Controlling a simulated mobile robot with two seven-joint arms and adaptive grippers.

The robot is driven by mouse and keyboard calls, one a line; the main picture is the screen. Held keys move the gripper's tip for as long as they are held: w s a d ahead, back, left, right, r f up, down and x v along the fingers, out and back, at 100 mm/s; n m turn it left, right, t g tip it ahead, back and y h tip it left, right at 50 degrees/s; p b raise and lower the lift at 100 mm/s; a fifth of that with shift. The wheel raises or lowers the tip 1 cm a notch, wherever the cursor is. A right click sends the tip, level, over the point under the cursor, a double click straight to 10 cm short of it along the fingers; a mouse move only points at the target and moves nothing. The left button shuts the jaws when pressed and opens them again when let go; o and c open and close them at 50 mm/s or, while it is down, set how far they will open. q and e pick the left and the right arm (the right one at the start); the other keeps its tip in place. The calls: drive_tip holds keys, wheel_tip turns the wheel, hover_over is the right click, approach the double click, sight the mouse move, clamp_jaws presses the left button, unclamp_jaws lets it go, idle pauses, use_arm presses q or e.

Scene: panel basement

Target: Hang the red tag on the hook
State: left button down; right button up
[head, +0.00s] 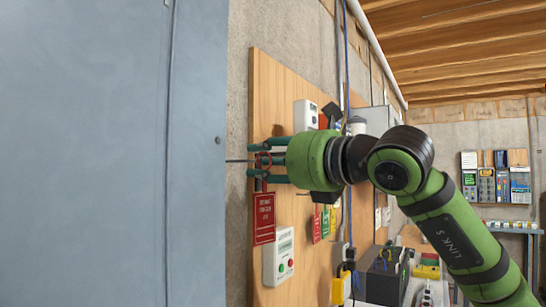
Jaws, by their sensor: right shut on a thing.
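The red tag (264,219) with white lettering hangs upright below my right gripper (256,162), in front of the wooden board. A red loop (263,160) at the tag's top shows between the teal fingers, and my right gripper is shut on the tag there. A thin dark rod (238,161) sticks out to the left at the fingertips, level with the loop. It may be the hook, but I cannot tell whether the loop is around it or only beside it. My left gripper is out of view.
A grey metal panel (110,150) fills the left side, close to the fingertips. The wooden board (272,85) carries a white box with buttons (279,256) just below the tag. A cluttered bench stands at lower right.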

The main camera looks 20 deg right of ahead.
drive_tip(key=shift+p+x, duration=0.45)
drive_tip(key=shift+x, duration=0.45)
drive_tip(key=shift+w+a+f+b, duration=0.35)
drive_tip(key=shift+w+a+f, duration=0.1)
drive_tip(key=shift+a, duration=0.1)
drive_tip(key=shift+w, duration=0.1)
drive_tip(key=o, duration=0.9)
drive_tip(key=v, duration=1.2)
